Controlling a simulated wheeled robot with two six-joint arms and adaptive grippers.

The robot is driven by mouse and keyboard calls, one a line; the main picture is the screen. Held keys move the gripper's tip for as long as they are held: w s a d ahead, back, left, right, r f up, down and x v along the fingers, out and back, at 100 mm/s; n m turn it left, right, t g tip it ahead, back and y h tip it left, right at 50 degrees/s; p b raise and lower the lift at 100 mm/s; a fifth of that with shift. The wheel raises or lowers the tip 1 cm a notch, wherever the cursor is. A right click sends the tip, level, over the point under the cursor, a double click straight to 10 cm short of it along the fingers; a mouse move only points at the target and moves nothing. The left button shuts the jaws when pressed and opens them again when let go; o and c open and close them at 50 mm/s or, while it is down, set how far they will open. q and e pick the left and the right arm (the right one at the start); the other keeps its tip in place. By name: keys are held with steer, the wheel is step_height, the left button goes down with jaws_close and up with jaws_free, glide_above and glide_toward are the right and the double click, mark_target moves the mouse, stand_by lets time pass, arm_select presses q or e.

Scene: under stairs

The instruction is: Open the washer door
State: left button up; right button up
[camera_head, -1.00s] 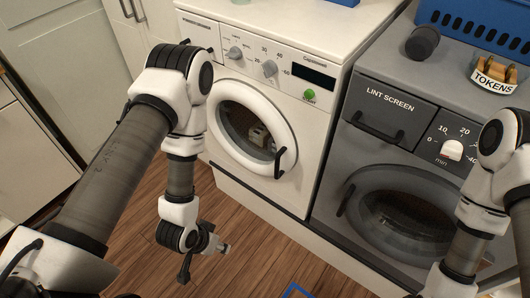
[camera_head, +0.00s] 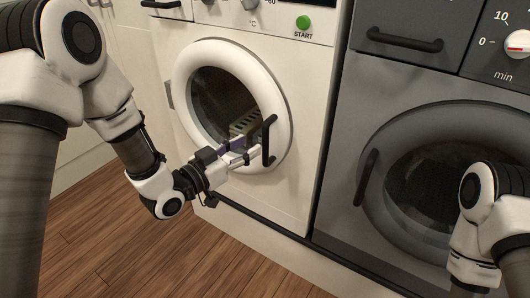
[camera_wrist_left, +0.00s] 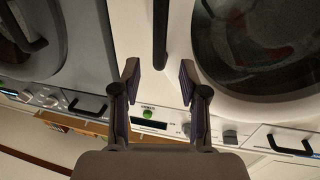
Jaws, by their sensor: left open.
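The white washer (camera_head: 310,90) has a round door with a white ring (camera_head: 278,112) and dark glass; the door looks closed. Its black vertical handle (camera_head: 268,140) is on the door's right side. My left gripper (camera_head: 250,150) is right at the handle in the head view, with its fingers open. In the left wrist view the picture is turned over; the handle (camera_wrist_left: 160,35) lies in line with the gap between the open fingers (camera_wrist_left: 159,75), just ahead of the tips. I cannot tell whether they touch it. My right gripper is out of view; only part of that arm shows.
A grey dryer (camera_head: 345,125) stands close on the right, with its own round door and black handle (camera_head: 366,178). The washer's green START button (camera_head: 303,22) is above the door. The wooden floor (camera_head: 150,245) in front is clear. A pale slotted shape shows at the washer glass.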

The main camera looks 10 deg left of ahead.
mark_target(263, 137)
arm_select(q)
steer(key=b+x, duration=0.1)
steer(key=x, duration=0.6)
steer(key=shift+c, duration=0.3)
jaws_close()
